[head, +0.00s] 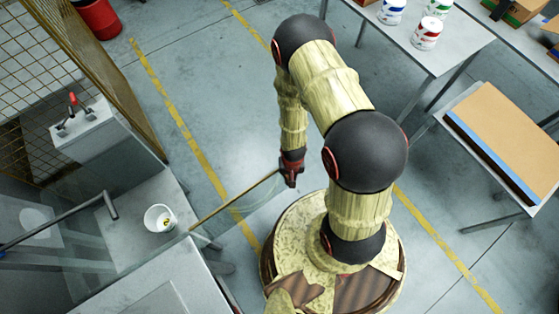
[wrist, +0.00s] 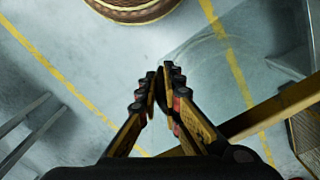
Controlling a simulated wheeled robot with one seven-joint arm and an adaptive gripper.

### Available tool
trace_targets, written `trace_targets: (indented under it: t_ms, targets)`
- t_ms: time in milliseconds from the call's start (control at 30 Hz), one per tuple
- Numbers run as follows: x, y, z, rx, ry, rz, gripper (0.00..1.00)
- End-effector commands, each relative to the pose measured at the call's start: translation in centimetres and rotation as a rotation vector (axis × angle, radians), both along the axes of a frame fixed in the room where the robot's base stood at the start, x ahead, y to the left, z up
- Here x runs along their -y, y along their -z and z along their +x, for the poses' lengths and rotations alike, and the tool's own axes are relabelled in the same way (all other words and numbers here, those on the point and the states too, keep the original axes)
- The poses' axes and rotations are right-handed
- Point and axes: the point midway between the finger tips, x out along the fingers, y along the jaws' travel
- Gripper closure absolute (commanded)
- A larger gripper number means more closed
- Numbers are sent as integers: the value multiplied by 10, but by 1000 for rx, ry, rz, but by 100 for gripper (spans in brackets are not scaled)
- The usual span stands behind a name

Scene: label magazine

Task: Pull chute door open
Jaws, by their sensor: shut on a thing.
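The chute door is a clear panel with a yellow-brown edge bar (head: 235,197). In the head view it stands out from the grey machine at the lower left, its free end reaching my gripper (head: 291,170). In the wrist view the bar (wrist: 285,106) runs from the right edge down behind my fingers, and the clear panel lies above it. My gripper (wrist: 164,84) has its fingers close together on a dark piece at the door's free end, likely its handle. Most of that piece is hidden between the fingers.
A white bucket (head: 160,218) sits on a grey surface behind the clear panel. A mesh fence (head: 90,70) stands at the upper left. A table with paint cans (head: 427,33) and a stand with a brown board (head: 510,135) are at right. Floor between is clear.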

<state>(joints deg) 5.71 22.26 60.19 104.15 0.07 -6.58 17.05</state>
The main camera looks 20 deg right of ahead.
Motion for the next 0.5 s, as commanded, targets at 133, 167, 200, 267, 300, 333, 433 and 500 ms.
trace_targets:
  t_ms: [133, 167, 200, 267, 300, 333, 433, 500]
  targets:
    - [2, -2, -35, -2, 77, 1, 100]
    - [2, -2, -40, 0, 89, 0, 100]
    - [2, -2, -46, 0, 105, 0, 100]
    - [2, -2, -54, 0, 124, 0, 100]
    - [2, -2, -58, 1, 134, -1, 100]
    - [2, -2, -61, 1, 141, 0, 100]
    - [1, -2, -67, 2, 157, 0, 100]
    - [1, -1, -70, 1, 163, 0, 100]
